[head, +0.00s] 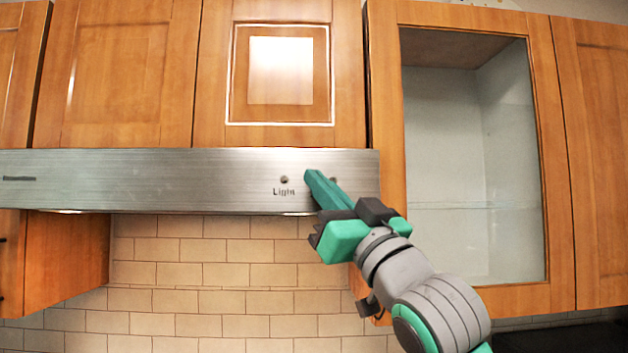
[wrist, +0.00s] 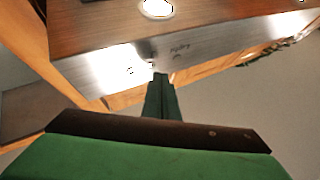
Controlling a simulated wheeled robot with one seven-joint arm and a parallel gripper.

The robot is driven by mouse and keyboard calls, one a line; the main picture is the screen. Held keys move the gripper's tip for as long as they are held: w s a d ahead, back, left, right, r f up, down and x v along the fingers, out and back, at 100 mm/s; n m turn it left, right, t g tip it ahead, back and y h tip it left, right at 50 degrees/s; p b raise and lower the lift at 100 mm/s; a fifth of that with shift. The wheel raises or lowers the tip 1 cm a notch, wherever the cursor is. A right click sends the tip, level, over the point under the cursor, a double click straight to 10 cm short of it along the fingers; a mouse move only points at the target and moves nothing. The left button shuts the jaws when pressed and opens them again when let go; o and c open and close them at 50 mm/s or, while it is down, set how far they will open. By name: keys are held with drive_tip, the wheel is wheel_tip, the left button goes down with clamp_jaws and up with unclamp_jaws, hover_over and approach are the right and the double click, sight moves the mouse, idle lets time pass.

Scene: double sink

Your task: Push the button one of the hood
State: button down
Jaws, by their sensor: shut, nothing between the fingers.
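The steel range hood (head: 150,180) runs across the head view under the wooden cabinets. A small round button (head: 284,179) sits on its front above the word "Light". A second button (head: 333,181) shows to its right, partly hidden with its label behind my gripper. My gripper (head: 312,176) is shut and empty, its green fingertips in front of the hood between the two buttons. In the wrist view the shut fingertips (wrist: 161,77) overlap the lower edge of the hood front (wrist: 100,72). I cannot tell whether they touch it.
A glass-fronted cabinet (head: 475,160) stands right of the hood, its frame near my arm. A wooden cabinet (head: 68,255) hangs at lower left. The tiled wall (head: 220,275) under the hood is clear. A lit lamp (wrist: 157,8) shows on the hood's underside.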

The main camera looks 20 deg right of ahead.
drive_tip(key=shift+w+d, duration=0.15)
drive_tip(key=shift+w, duration=0.25)
drive_tip(key=shift+w, duration=0.15)
idle(0.4)
drive_tip(key=shift+s, duration=0.6)
drive_tip(key=shift+a, duration=0.2)
drive_tip(key=shift+s+a, duration=0.25)
drive_tip(key=shift+s, duration=0.7)
drive_tip(key=shift+s+a, duration=0.3)
drive_tip(key=shift+s, duration=0.65)
drive_tip(key=shift+s+a, duration=0.25)
drive_tip(key=shift+s, duration=0.7)
drive_tip(key=shift+f, duration=0.1)
